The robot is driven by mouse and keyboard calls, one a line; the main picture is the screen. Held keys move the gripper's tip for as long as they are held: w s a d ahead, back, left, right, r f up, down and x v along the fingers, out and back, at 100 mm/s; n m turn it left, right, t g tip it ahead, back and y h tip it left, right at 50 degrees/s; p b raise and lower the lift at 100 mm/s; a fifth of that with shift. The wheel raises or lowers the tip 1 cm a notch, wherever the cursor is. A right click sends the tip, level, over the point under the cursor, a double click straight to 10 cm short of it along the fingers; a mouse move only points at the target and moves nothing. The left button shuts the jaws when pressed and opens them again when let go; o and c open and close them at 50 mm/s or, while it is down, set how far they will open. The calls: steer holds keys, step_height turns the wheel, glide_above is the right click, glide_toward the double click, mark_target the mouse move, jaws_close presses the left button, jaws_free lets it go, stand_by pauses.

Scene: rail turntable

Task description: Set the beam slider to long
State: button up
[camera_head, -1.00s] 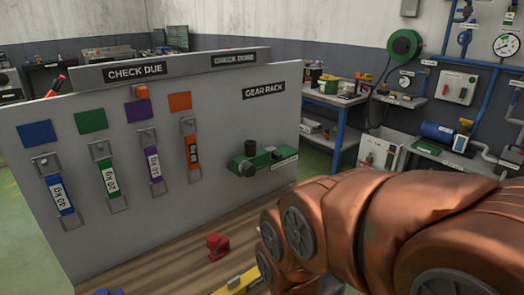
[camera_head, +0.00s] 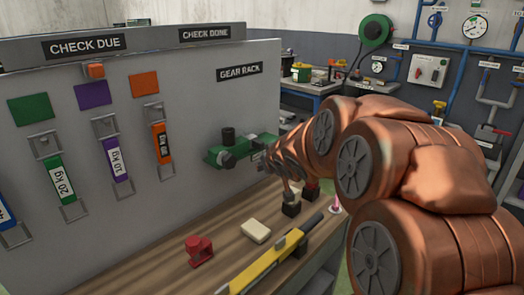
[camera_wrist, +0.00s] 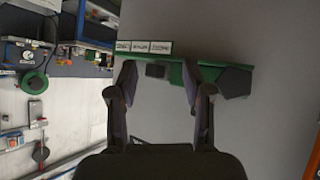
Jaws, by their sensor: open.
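A green device (camera_head: 216,156) with dark round knobs is mounted on the grey board at its right side. In the wrist view its green bar (camera_wrist: 236,76) runs across the top, with three small white labels (camera_wrist: 144,47) whose words I cannot read. A small dark block (camera_wrist: 156,71), possibly the slider, sits on the bar. My gripper (camera_wrist: 160,78) is open, its two fingers apart on either side of this block as seen from the wrist. I cannot tell whether they touch anything. In the head view my arm hides the gripper and the device's right end.
The wooden bench below holds a red part (camera_head: 199,250), a pale block (camera_head: 256,231) and a yellow bar tool (camera_head: 262,266). Colored weight tags, including a purple one (camera_head: 115,160), hang on the board's left. A blue shelf unit (camera_head: 304,92) stands behind.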

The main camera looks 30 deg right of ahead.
mark_target(263, 143)
steer(key=shift+w+d+n+t+y+b, duration=2.2)
steer(key=shift+w+d+t+y+b, duration=0.5)
steer(key=shift+d+t+y, duration=0.9)
steer(key=shift+y, duration=0.4)
steer(key=shift+a+x, duration=0.1)
steer(key=shift+x, duration=1.6)
steer(key=shift+a+x, duration=0.15)
steer(key=shift+x, duration=1.55)
steer(key=shift+r, duration=0.2)
jaws_close()
